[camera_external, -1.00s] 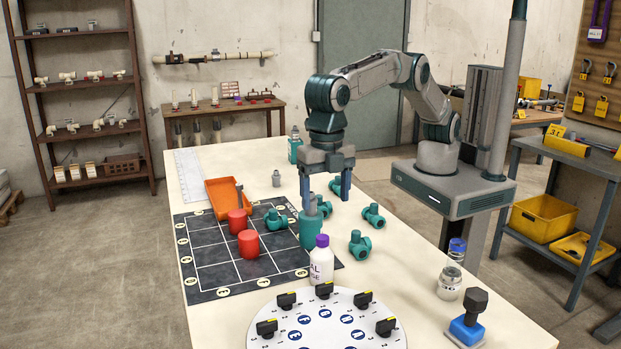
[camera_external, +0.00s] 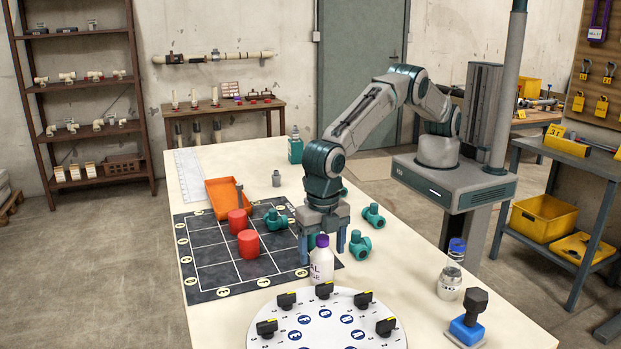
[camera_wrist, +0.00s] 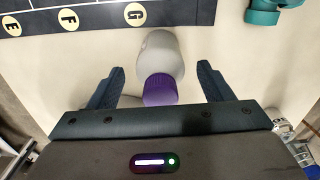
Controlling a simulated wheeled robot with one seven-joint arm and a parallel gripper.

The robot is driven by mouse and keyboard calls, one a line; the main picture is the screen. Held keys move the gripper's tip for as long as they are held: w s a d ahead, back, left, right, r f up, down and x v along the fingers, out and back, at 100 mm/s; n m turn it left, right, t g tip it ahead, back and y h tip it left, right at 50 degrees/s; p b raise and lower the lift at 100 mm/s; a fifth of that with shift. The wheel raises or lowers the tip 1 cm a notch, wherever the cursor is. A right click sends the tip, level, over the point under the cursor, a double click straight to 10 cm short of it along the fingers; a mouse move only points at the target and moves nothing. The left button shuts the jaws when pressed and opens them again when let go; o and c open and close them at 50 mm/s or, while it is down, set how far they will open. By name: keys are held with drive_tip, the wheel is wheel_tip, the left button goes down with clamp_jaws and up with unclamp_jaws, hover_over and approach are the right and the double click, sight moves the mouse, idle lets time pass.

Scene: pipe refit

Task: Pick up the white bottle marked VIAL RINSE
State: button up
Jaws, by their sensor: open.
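The white bottle (camera_external: 321,264) with a purple cap stands upright on the table, behind the round white dial plate. Part of its purple lettering shows. My gripper (camera_external: 322,253) is low at the bottle, its fingers spread to either side in the outside view. In the wrist view the bottle (camera_wrist: 161,58) lies between the open fingers of my gripper (camera_wrist: 161,84), with gaps on both sides and its purple cap nearest the palm. The fingers do not appear to touch it.
The round dial plate (camera_external: 325,328) with several black clips is in front of the bottle. Green pipe fittings (camera_external: 360,244) lie to the right. A black grid mat (camera_external: 215,277) with red cylinders lies left. A clear bottle (camera_external: 450,283) with a blue cap stands at right.

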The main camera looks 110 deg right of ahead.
drive_tip(key=shift+f, duration=0.45)
drive_tip(key=shift+c, duration=0.3)
drive_tip(key=c, duration=1.1)
